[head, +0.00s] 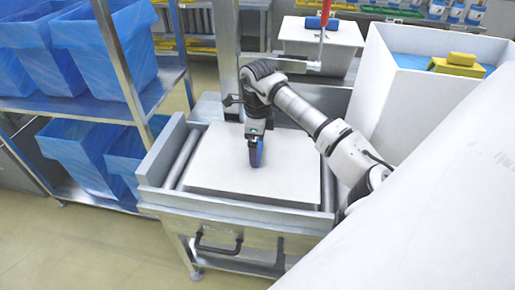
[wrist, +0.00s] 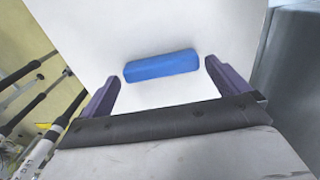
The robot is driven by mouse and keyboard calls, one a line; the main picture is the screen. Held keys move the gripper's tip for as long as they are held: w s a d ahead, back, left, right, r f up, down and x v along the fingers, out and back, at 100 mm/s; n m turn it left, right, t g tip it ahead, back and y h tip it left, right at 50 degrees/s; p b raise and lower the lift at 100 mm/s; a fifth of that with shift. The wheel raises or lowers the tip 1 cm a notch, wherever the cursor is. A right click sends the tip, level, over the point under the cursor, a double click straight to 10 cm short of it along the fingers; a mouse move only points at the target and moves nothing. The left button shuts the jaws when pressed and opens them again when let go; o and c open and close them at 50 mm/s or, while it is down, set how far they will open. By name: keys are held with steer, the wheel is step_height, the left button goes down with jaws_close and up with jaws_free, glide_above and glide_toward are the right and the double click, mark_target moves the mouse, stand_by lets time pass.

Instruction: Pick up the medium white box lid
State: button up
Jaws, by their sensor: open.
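A white box lid (head: 210,165), broad and flat, lies on the metal roller stand in the head view. In the wrist view the white lid (wrist: 150,25) fills the middle and carries a blue bar-shaped handle (wrist: 160,67). My gripper (head: 256,160) points down over the middle of the lid. In the wrist view my gripper (wrist: 161,72) is open, with its two purple fingers apart and the handle showing between and ahead of them. The handle is mostly hidden by the gripper in the head view. I cannot tell whether the fingers touch anything.
A metal roller stand (head: 240,215) with a black front handle bears the lid. Another white lidded box (head: 320,35) with a blue handle stands behind. A large white bin (head: 405,85) with yellow and blue contents is at right. Blue-lined bins (head: 110,45) fill shelves at left.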

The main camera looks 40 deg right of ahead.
steer(key=shift+f, duration=0.4)
steer(key=shift+c, duration=0.3)
steer(key=c, duration=1.1)
steer(key=shift+r, duration=0.1)
